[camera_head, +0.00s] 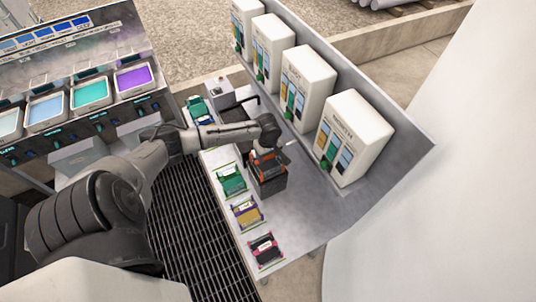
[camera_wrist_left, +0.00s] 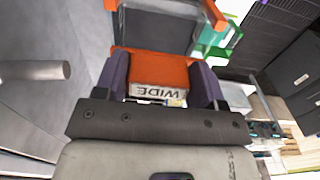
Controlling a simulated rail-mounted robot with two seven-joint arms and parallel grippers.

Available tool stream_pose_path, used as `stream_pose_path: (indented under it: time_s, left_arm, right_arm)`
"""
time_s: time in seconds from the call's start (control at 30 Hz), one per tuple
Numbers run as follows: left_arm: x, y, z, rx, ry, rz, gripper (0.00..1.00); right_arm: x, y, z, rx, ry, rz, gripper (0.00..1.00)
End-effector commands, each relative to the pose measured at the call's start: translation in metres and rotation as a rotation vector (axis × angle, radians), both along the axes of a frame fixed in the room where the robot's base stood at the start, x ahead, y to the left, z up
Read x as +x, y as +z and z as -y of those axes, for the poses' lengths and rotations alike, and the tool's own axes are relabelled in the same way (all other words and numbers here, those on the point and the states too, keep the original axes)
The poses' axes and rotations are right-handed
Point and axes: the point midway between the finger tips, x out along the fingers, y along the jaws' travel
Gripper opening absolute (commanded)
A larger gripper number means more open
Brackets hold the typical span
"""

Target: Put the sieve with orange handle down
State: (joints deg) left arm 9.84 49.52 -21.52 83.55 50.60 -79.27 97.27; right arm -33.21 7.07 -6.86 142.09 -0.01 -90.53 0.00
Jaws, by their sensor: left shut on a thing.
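The sieve with the orange handle (camera_head: 266,158) is at the end of my left arm, over the grey table in the head view. My left gripper (camera_wrist_left: 160,88) is shut on its orange handle, which bears a label reading "WIDE" (camera_wrist_left: 158,92). The two dark fingers stand on either side of the handle. The sieve's grey body (camera_wrist_left: 160,25) extends beyond the handle in the left wrist view. In the head view, a dark box-like form (camera_head: 270,182) shows directly below the orange part; I cannot tell whether the sieve touches it. My right gripper is not in view.
A green tray (camera_head: 232,182), a yellow-and-purple tray (camera_head: 246,212) and a dark-and-pink tray (camera_head: 265,249) line the table's left edge. White dispensers (camera_head: 353,138) stand along the right side. The table's front right (camera_head: 310,215) is clear.

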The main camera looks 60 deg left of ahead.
Motion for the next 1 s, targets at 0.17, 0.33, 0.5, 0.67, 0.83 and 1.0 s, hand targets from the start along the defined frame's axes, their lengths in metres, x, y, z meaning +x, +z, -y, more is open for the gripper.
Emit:
stream_pose_path:
  time_s: [0.17, 0.33, 0.5, 0.67, 0.83, 1.0]
  left_arm:
    - [0.0005, -0.0048, -0.0003, 0.001, -0.001, 0.002, 0.22]
    - [0.0005, -0.0047, -0.0003, 0.001, 0.0, 0.002, 0.22]
    - [0.0005, -0.0078, -0.0001, 0.0, 0.0, 0.001, 0.22]
    - [0.0002, -0.0079, -0.0002, 0.001, 0.0, 0.001, 0.79]
    - [0.0002, -0.0078, -0.0002, 0.001, 0.0, 0.001, 0.89]
    - [0.0002, -0.0074, -0.0003, 0.001, 0.0, 0.001, 0.89]
  right_arm:
    - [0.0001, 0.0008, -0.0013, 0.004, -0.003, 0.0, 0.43]
    - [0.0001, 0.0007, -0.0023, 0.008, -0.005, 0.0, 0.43]
    - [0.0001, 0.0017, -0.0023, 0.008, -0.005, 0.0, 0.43]
    - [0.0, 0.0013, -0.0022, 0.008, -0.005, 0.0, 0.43]
    - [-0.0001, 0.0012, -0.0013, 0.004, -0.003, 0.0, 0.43]
    - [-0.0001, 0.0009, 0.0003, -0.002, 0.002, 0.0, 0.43]
